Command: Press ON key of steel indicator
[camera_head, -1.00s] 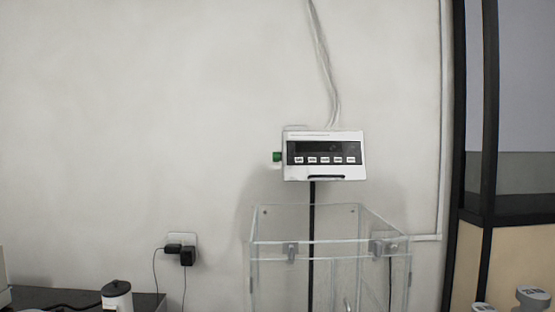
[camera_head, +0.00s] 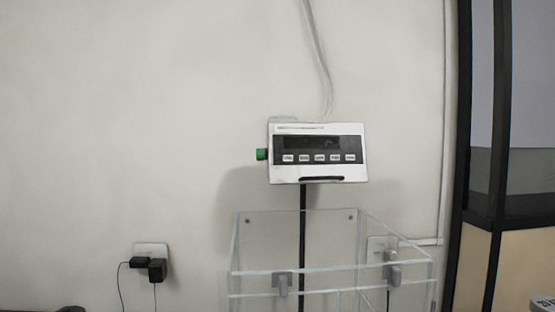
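The indicator (camera_head: 318,177) is a white-fronted box on a thin black post, in the middle of the head view. Its dark display (camera_head: 315,143) looks blank. A row of several small white keys (camera_head: 319,158) runs below the display; their labels are too small to read, so I cannot tell which is ON. A green part (camera_head: 262,155) sticks out of its left side. My gripper is not in view.
A clear open-topped enclosure (camera_head: 290,272) stands below the indicator, around the post. A wall outlet with black plugs (camera_head: 156,269) is at lower left. A dark-framed partition (camera_head: 483,215) stands at right. The wall beside the indicator is bare.

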